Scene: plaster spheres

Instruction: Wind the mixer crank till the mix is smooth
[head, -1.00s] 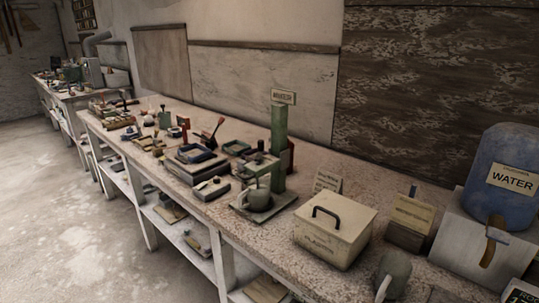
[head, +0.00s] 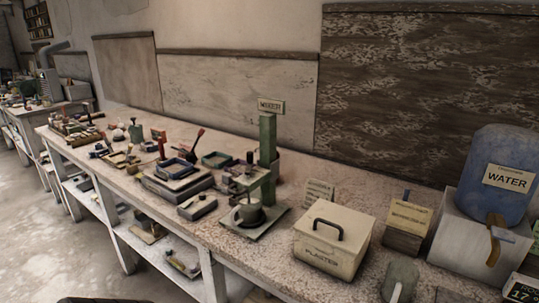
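The mixer (head: 268,150) is a green upright column with a small MIXER sign on top, standing on the long workbench in the head view. A grey-green cup (head: 250,211) sits on the flat base plate (head: 266,228) below the mixer's arm. Small dark parts show at the arm, but I cannot make out which one is the crank. The inside of the cup and the mix are too small to see. Neither of my grippers is in view.
A cream PLASTER box (head: 360,262) with a black handle stands right of the mixer. Trays and tools crowd the bench to the left.

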